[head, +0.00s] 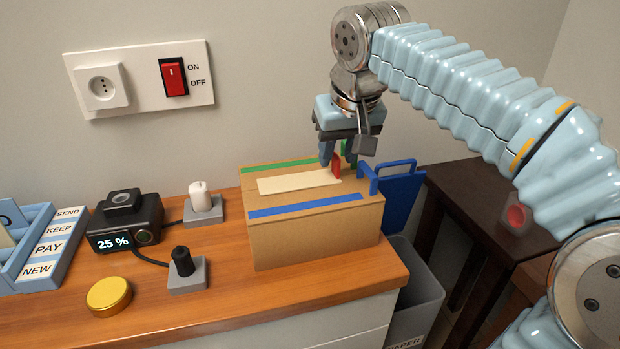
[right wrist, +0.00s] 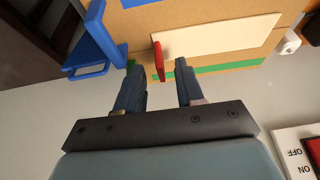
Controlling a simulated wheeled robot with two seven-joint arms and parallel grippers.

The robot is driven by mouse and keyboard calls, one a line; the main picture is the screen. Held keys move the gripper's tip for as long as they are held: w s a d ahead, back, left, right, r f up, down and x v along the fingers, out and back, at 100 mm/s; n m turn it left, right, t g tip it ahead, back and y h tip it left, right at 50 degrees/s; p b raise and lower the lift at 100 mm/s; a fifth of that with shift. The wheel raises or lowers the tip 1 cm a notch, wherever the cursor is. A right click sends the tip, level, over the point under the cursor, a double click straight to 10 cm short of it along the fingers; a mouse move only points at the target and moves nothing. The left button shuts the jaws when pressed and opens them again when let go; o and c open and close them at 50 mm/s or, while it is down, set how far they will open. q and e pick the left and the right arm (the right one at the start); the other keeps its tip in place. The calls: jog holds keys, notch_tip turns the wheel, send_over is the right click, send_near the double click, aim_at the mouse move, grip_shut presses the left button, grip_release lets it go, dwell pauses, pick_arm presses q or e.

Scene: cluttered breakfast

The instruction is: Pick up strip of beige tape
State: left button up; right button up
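The strip of beige tape (head: 290,183) lies along the top of a cardboard box (head: 310,236). It also shows in the right wrist view (right wrist: 225,38). A red tab (head: 336,166) stands up at the strip's right end and shows in the right wrist view (right wrist: 159,61). My right gripper (head: 339,161) points down over that end. In the right wrist view its fingers (right wrist: 161,70) are apart, with the red tab between their tips in the picture. I cannot tell whether either finger touches it. My left gripper is not in view.
A blue tape (head: 305,206) and a green tape (head: 280,167) run along the box edges. A blue panel with a handle (head: 400,193) is at the box's right. A black 25 % device (head: 125,225), two plugs and a yellow disc (head: 109,296) stand left. A grey bin (head: 420,290) is below right.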

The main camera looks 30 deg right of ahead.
jog(key=shift+x, duration=0.9)
grip_shut()
jog(key=shift+a, duration=0.1)
jog(key=shift+r, duration=0.55)
jog(key=s+a+r+p, duration=0.1)
jog(key=s+a+r, duration=0.2)
jog(key=s+r, duration=0.3)
jog(key=s+a+r+p, duration=0.1)
jog(key=s+a+r, duration=0.2)
jog(key=s+r, duration=0.3)
jog(key=shift+s+a+r, duration=0.2)
jog(key=shift+r, duration=1.8)
